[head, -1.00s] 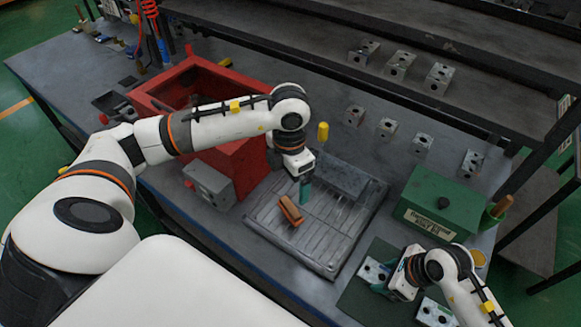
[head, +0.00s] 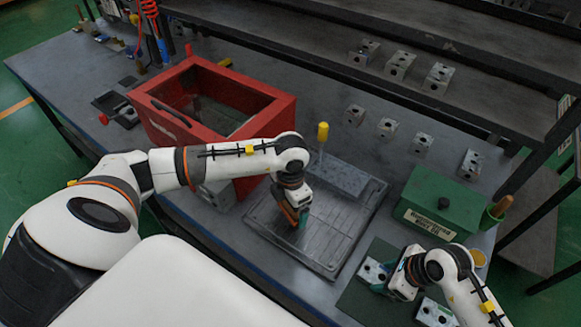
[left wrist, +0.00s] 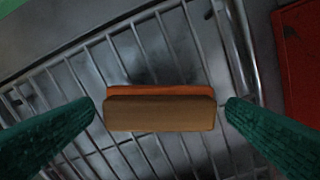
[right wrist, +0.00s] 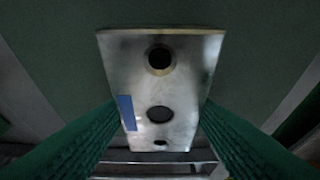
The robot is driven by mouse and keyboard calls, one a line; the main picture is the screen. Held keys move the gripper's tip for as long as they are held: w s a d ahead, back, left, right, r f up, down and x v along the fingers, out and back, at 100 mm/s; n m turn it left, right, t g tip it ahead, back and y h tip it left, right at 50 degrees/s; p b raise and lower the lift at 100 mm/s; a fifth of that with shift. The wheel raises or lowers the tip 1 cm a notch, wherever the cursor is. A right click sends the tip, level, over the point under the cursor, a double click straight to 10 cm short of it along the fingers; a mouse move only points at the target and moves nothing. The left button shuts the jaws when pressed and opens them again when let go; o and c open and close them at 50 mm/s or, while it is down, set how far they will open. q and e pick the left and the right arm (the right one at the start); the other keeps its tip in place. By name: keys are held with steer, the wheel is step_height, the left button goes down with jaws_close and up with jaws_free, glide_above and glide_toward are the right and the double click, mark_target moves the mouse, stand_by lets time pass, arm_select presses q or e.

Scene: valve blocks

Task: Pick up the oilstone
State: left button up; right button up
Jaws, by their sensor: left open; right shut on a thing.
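The oilstone (head: 288,213), a small block with an orange layer and a brown layer, lies on the grey ribbed tray (head: 334,262). My left gripper (head: 301,220) is right over it and partly hides it in the head view. In the left wrist view the oilstone (left wrist: 160,112) lies between the open green fingers (left wrist: 160,108), with a gap on each side. My right gripper (head: 382,286) is shut on a metal valve block (head: 371,271) over the dark green mat. That valve block (right wrist: 160,85) shows three holes and a blue mark in the right wrist view.
A red open box (head: 215,150) stands left of the tray. A yellow-handled tool (head: 322,132) stands upright behind it. A green box (head: 440,205) is to the right. Several valve blocks (head: 387,128) stand at the back and on the shelf.

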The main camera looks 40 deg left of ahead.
arm_select(q)
steer(key=shift+c, duration=0.3)
steer(key=c, duration=1)
steer(key=shift+r, duration=0.15)
step_height(320, 180, up, 10)
steer(key=shift+f, duration=0.1)
